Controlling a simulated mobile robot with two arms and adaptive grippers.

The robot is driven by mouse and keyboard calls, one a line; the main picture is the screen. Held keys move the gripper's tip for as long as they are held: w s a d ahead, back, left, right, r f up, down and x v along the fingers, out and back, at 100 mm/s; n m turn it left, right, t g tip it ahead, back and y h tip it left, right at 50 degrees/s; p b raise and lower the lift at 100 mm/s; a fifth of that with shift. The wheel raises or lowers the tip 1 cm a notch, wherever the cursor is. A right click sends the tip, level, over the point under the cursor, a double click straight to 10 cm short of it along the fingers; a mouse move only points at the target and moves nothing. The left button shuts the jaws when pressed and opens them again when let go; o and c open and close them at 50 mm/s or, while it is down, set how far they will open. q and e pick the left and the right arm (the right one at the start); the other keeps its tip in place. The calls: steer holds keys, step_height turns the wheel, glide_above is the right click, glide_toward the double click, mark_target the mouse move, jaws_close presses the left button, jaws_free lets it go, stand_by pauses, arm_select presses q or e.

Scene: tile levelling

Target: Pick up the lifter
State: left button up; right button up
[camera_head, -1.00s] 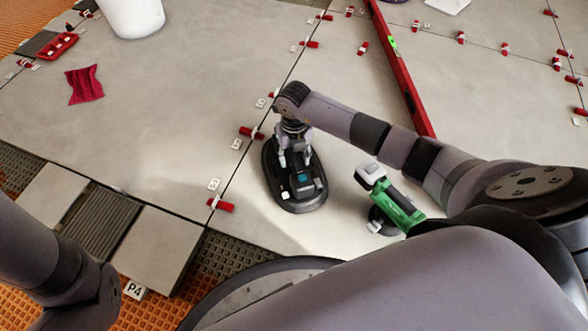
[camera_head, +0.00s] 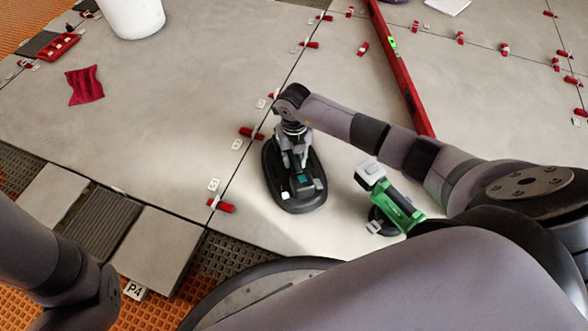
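The lifter (camera_head: 312,194) is a black oval device with a small teal display, lying flat on a large grey tile in the middle of the view. My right gripper (camera_head: 295,161) points down onto it from above, its fingers drawn in around the handle on top. The fingers and my wrist hide part of the handle. The lifter still rests on the tile. My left arm shows at the left edge, but its gripper is out of view.
A green and white power tool (camera_head: 400,209) stands right of the lifter. A long red level (camera_head: 401,75) lies behind. A white bucket (camera_head: 133,16), a red cloth (camera_head: 84,85) and a red tray (camera_head: 58,47) are at the left. Red clips (camera_head: 221,205) line the tile joints.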

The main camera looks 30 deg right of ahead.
jaws_close()
steer(key=shift+r, duration=0.2)
stand_by(0.3)
